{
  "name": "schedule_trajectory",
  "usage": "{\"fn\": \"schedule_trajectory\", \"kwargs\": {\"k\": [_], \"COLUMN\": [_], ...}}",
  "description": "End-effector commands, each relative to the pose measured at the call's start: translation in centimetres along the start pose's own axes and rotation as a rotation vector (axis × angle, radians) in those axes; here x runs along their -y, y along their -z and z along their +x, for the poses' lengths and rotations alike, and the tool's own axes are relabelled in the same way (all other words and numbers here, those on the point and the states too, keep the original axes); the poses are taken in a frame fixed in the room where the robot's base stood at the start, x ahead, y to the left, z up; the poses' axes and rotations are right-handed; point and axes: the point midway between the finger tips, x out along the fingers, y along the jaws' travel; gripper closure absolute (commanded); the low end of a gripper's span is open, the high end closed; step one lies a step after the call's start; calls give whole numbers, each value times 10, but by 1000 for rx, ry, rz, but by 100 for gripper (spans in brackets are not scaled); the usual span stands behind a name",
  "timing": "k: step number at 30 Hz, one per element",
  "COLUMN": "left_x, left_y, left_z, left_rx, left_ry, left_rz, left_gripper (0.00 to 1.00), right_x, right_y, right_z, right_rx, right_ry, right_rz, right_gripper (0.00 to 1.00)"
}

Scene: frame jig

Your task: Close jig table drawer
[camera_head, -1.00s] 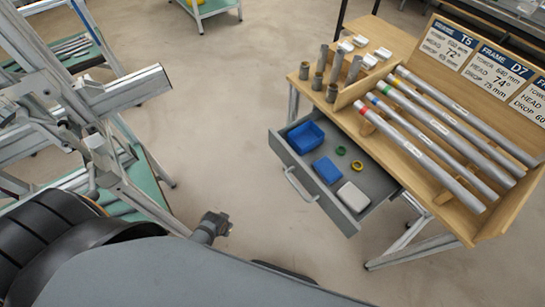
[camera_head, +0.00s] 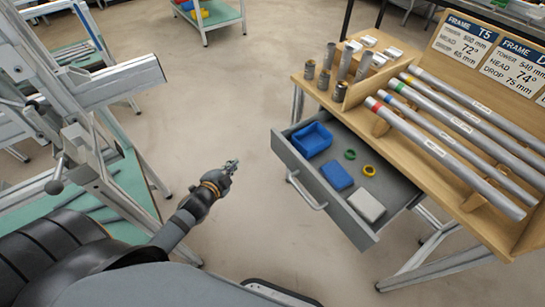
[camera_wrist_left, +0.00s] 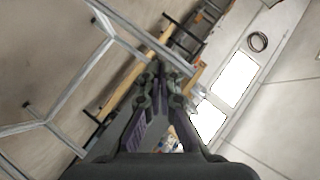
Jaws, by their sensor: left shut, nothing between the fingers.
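The jig table drawer (camera_head: 340,217) is grey and stands pulled out from under the wooden jig table (camera_head: 455,178). Its silver handle (camera_head: 306,193) is on the front panel, facing left. Inside lie a blue open box (camera_head: 312,140), a blue block (camera_head: 336,174), a light grey box (camera_head: 366,206), a green ring (camera_head: 350,155) and a yellow ring (camera_head: 369,170). My left gripper (camera_head: 232,167) is shut and empty, left of the handle and apart from it. Its closed fingers also show in the left wrist view (camera_wrist_left: 160,75). My right gripper is not seen.
Tubes with coloured bands (camera_head: 455,145) and short metal cylinders (camera_head: 327,57) rest on the jig table. A metal frame on a green-topped stand (camera_head: 125,195) is at the left. Bare floor (camera_head: 215,90) lies between stand and drawer.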

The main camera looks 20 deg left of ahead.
Motion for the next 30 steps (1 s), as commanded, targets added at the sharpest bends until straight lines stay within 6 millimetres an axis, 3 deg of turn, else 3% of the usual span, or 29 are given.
{"fn": "schedule_trajectory", "kwargs": {"k": [4,9,17,23,30], "left_x": [1,-11,-20,-20,-21], "left_y": [11,21,23,32,67], "left_z": [1,-22,-41,-30,7], "left_rx": [-275,-574,-722,-722,-719], "left_ry": [85,158,191,196,198], "left_rz": [304,570,671,667,662], "left_gripper": [100,100,100,100,100], "right_x": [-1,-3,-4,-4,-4], "right_y": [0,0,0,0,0], "right_z": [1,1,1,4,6], "right_rx": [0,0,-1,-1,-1], "right_ry": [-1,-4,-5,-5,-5], "right_rz": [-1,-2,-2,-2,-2], "right_gripper": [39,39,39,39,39]}}
